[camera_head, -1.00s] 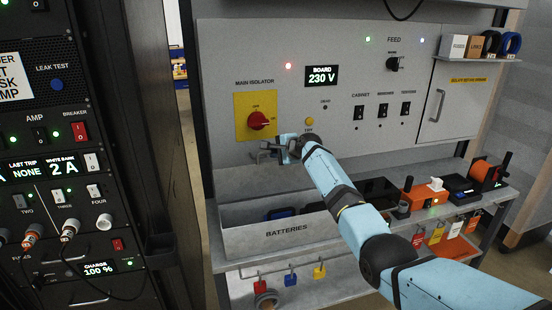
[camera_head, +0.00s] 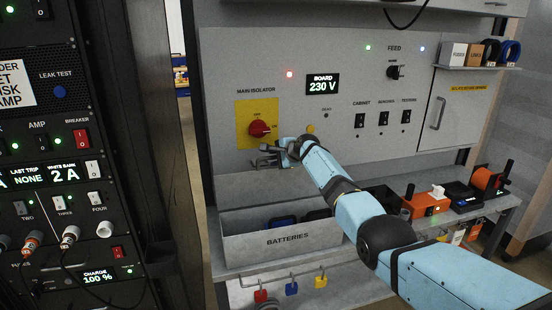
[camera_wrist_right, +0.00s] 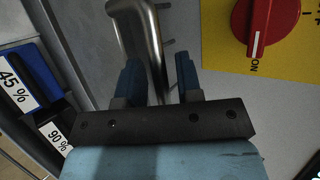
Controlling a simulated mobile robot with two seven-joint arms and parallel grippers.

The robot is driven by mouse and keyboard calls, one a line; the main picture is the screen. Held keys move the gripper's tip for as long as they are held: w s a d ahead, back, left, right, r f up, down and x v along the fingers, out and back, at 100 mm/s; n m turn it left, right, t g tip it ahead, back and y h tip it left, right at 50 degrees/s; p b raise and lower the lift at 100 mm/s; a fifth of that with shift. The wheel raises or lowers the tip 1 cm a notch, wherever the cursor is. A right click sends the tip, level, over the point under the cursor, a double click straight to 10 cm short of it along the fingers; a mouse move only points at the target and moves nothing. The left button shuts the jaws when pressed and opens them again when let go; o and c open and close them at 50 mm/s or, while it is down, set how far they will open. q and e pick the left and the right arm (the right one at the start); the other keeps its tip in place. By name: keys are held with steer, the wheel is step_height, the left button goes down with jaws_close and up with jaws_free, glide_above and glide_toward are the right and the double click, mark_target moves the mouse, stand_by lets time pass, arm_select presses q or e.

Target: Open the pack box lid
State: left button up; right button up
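The grey open-topped box marked BATTERIES (camera_head: 288,239) stands on the bench in the head view, with dark batteries inside. A grey panel (camera_head: 262,187) stands up behind its opening and looks like its raised lid. My right gripper (camera_head: 268,156) is at the panel's top edge, just below the main isolator. In the right wrist view, a metal handle (camera_wrist_right: 147,40) runs up between my right gripper's (camera_wrist_right: 158,75) two blue fingers. The fingers are apart, with a gap beside the right one. Batteries marked 45 % (camera_wrist_right: 18,90) and 90 % show at left. My left gripper is out of view.
The red main isolator knob (camera_head: 260,128) on its yellow plate is close above my right gripper. A dark equipment rack (camera_head: 130,130) stands at left. An orange device (camera_head: 425,205) and other items occupy the bench at right. Padlocks (camera_head: 291,288) hang on a rail below the box.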

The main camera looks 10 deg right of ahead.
stand_by(0.3)
steer(key=v, duration=1.4)
